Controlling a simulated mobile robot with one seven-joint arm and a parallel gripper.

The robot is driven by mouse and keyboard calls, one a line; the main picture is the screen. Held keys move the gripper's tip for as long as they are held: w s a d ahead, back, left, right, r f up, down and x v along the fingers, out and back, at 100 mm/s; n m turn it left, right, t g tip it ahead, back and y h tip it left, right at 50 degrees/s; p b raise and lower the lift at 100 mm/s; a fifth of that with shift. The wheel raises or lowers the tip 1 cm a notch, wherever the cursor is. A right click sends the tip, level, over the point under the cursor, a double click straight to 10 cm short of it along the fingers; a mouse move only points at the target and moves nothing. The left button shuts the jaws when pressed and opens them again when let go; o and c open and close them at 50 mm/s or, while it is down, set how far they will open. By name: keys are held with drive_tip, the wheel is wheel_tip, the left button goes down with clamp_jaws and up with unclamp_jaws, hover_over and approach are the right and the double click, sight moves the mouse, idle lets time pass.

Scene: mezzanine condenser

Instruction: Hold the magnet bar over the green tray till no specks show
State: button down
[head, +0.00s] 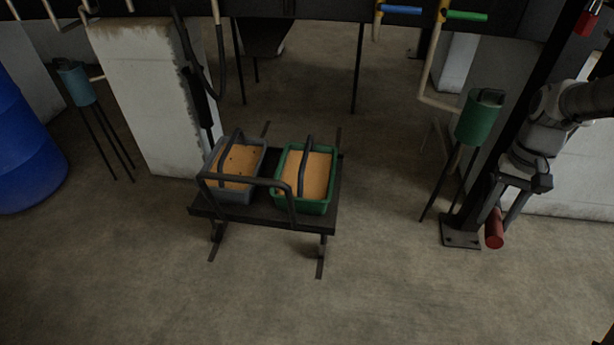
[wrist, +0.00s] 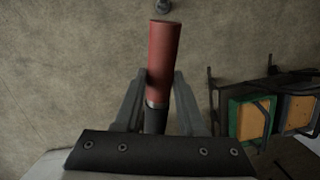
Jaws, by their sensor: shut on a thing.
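My gripper (head: 494,214) is at the right in the head view, shut on the magnet bar (head: 494,232), a red cylinder hanging below the fingers. In the wrist view the red bar (wrist: 163,58) stands out between the fingers (wrist: 158,92), with a dark lower part. The green tray (head: 302,207) holds orange material and sits on a dark stand, well left of my gripper. It also shows at the right of the wrist view (wrist: 233,112). A dark handle crosses it. I see no clear specks in it, but the view is small.
A grey tray (head: 232,196) with orange material and a few dark specks stands beside the green one on the dark stand (head: 262,217). A dark rail runs along its front. A green canister (head: 478,122) on thin legs stands between the stand and my arm. Open floor lies in front.

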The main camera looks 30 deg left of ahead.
wheel_tip(320, 180, up, 12)
drive_tip(key=p, duration=1)
drive_tip(key=shift+r, duration=0.15)
drive_tip(key=f+p, duration=0.1)
drive_tip(key=p, duration=0.1)
drive_tip(key=s+f+p, duration=0.1)
drive_tip(key=p, duration=0.1)
drive_tip(key=f+p, duration=0.1)
drive_tip(key=p, duration=0.1)
drive_tip(key=shift+s+f, duration=0.6)
drive_tip(key=shift+f, duration=0.4)
